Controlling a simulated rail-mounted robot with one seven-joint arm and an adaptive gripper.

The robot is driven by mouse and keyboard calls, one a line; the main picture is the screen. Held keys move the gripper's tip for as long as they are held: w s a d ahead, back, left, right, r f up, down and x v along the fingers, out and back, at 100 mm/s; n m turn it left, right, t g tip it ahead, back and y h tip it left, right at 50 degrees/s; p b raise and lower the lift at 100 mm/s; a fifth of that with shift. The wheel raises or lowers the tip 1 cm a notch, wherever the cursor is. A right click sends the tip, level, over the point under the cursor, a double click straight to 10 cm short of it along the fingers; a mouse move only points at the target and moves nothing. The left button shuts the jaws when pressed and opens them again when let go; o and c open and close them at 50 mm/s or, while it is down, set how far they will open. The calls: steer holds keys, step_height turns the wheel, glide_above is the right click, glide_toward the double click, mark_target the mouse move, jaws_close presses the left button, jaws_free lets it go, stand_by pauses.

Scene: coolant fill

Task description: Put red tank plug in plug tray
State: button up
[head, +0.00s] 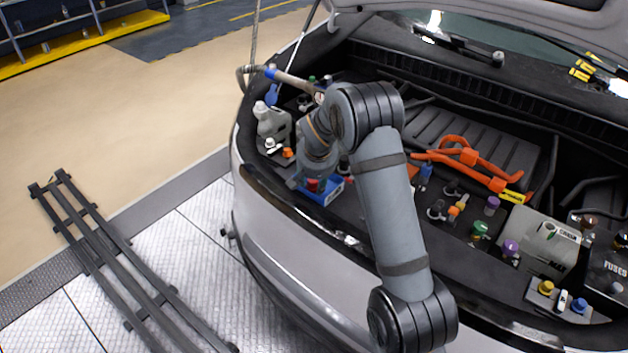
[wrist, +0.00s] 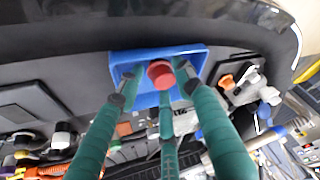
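The red tank plug (wrist: 161,74) shows in the wrist view inside the outline of the blue plug tray (wrist: 200,56), between my gripper's green fingers. My gripper (wrist: 158,78) points down at the tray. Its fingers stand apart around the plug, with a visible gap on the left side; contact on the right side is hard to tell. In the head view the blue tray (head: 333,190) lies at the front edge of the engine bay, and the red plug (head: 312,185) shows at its left part. My gripper (head: 310,183) is mostly hidden there by my wrist.
A grey jug (head: 272,124) and an orange cap (head: 288,153) stand left of the tray. A blue-handled nozzle (head: 285,77) hangs behind. Orange cables (head: 470,158) and several coloured caps lie right of my arm.

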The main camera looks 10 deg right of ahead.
steer(key=shift+r, duration=0.35)
steer(key=v, duration=1.1)
steer(key=shift+s+r+b, duration=0.2)
steer(key=shift+s+b, duration=0.05)
steer(key=shift+b, duration=0.05)
